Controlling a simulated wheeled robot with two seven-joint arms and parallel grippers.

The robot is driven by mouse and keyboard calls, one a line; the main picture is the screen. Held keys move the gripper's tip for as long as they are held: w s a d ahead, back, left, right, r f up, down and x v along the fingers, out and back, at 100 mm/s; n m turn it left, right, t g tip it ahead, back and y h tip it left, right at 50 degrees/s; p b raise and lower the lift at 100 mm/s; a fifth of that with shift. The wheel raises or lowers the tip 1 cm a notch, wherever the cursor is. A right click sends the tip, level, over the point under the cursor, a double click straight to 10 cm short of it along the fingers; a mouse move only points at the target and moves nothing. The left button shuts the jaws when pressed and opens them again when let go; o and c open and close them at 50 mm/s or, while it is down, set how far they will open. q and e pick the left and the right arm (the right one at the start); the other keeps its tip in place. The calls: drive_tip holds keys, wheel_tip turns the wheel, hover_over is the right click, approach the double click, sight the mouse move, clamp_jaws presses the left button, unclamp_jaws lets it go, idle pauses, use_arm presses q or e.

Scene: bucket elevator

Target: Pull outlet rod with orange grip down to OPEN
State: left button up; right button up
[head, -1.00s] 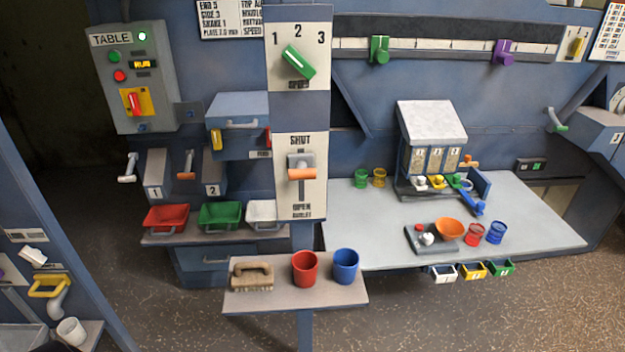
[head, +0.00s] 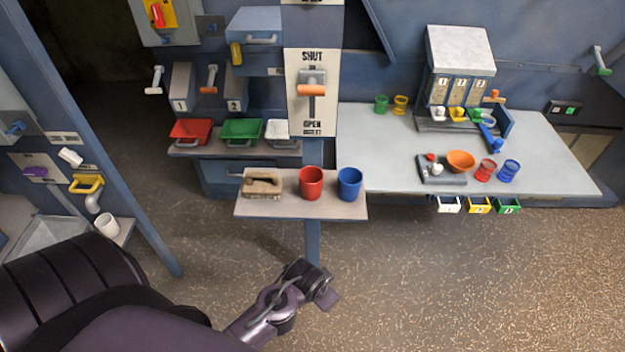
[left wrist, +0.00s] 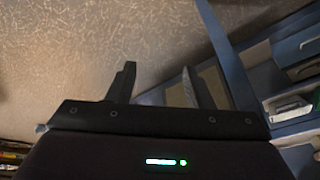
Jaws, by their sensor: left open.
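The outlet rod's orange grip (head: 311,90) sits on a white upright plate (head: 326,75) marked SHUT at the top and OPEN at the bottom. The grip is near the SHUT end, with a dark slot running down below it. My left gripper (head: 322,288) is low in front of the small shelf, well below the plate and apart from it. In the left wrist view its two fingers (left wrist: 158,78) stand apart with nothing between them. My right gripper is not in view.
A small shelf (head: 345,208) below the plate holds a brush (head: 262,184), a red cup (head: 311,183) and a blue cup (head: 349,184). Red (head: 190,131) and green (head: 241,131) trays stand left of the plate. A worktable (head: 390,150) lies right. Floor between is clear.

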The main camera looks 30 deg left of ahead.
use_arm(q)
drive_tip(key=w+a+r+m+t, duration=0.2)
drive_tip(key=w+r+t, duration=0.2)
drive_tip(key=w+r, duration=0.8)
drive_tip(key=m+t+y, duration=0.3)
drive_tip(key=m+y, duration=0.1)
drive_tip(key=y, duration=1.1)
approach(315, 94)
drive_tip(key=x, duration=0.4)
drive_tip(key=shift+w+a+p, duration=0.1)
drive_tip(key=shift+w+p, duration=0.05)
drive_tip(key=shift+p, duration=0.25)
drive_tip(key=shift+a+r, duration=0.15)
drive_tip(key=shift+a, duration=0.15)
drive_tip(key=p+x, duration=0.2)
drive_tip(key=x, duration=0.5)
drive_tip(key=shift+w, duration=0.1)
drive_tip(key=shift+c, duration=0.2)
clamp_jaws()
